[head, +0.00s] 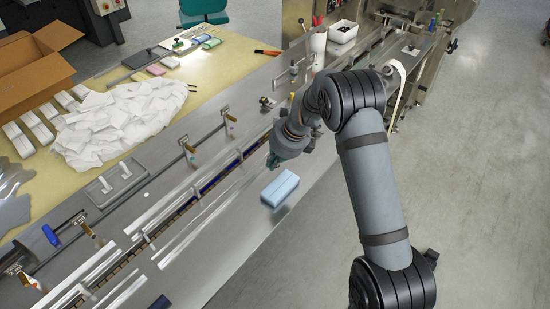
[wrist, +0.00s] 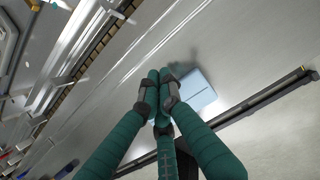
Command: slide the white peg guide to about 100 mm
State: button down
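I cannot tell for certain which part is the white peg guide. Long pale guide rails (head: 190,215) run along the conveyor in the head view, with brackets and small pegs on the far side. A small white peg-like piece (head: 149,241) shows by the lower left rails. My gripper (head: 274,161) is above the steel deck, right of the rails and beyond the light blue block. In the wrist view, the teal fingers of my gripper (wrist: 160,78) come together at the tips, with nothing seen between them.
The light blue block (head: 280,187) lies on the deck near my gripper; it also shows in the wrist view (wrist: 196,92). A grey tray (head: 122,198), white packets (head: 118,122) and a cardboard box (head: 35,75) are on the left. Bare deck (head: 235,240) lies in front.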

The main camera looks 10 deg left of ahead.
aim_at(262, 173)
jog(key=shift+p+x, duration=0.3)
jog(key=shift+x, duration=2.35)
jog(key=shift+a, duration=0.15)
jog(key=shift+w+a+r+p, duration=0.1)
jog(key=shift+w+a+p, duration=0.05)
jog(key=shift+a+p, duration=0.15)
jog(key=shift+w+a, duration=0.15)
jog(key=shift+a, duration=0.15)
jog(key=shift+d, duration=0.1)
